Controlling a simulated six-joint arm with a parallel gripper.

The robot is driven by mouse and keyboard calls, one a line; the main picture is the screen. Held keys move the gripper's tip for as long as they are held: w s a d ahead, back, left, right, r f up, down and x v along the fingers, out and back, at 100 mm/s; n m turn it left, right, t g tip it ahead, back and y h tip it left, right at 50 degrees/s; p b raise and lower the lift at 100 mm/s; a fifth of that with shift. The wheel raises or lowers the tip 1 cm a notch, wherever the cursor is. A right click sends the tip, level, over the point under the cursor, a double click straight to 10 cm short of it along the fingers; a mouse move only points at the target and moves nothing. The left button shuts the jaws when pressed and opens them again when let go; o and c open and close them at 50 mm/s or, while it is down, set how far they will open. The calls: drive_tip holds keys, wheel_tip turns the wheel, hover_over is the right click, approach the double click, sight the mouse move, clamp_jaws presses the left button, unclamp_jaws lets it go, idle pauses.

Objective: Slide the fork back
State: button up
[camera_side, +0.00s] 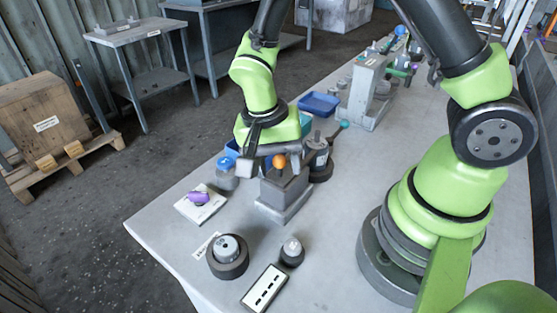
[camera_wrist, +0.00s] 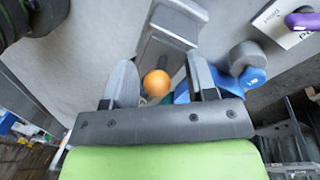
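An orange ball knob (camera_side: 279,161) sits at the top of a grey block fixture (camera_side: 284,196) near the middle of the table. The knob also shows in the wrist view (camera_wrist: 157,83), with the grey fixture (camera_wrist: 172,25) beyond it. My gripper (camera_side: 268,158) is over the fixture, right at the knob. In the wrist view my gripper (camera_wrist: 162,82) has its two fingers apart, one on each side of the knob, with gaps showing. I cannot clearly pick out a fork; the fixture below the knob is partly hidden by my gripper.
A round dark part (camera_side: 228,257), a small dark knob-like part (camera_side: 292,252) and a slotted plate (camera_side: 265,289) lie toward the front. A purple piece on a white card (camera_side: 200,204) is left. A blue tray (camera_side: 319,104) and a grey upright fixture (camera_side: 366,92) stand behind.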

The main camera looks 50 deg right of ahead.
wheel_tip(320, 180, up, 10)
drive_tip(key=w+a, duration=0.1)
drive_tip(key=shift+w, duration=0.25)
drive_tip(key=shift+f, duration=0.1)
drive_tip(key=s+d+r+n+t+y, duration=0.2)
drive_tip(key=s+r+n+t+y, duration=0.1)
drive_tip(key=s+r+n+t, duration=0.4)
drive_tip(key=s+r+t, duration=0.2)
drive_tip(key=s+r, duration=0.2)
drive_tip(key=shift+s+d+r, duration=0.15)
drive_tip(key=shift+s+r, duration=0.2)
drive_tip(key=shift+s, duration=0.05)
idle(0.8)
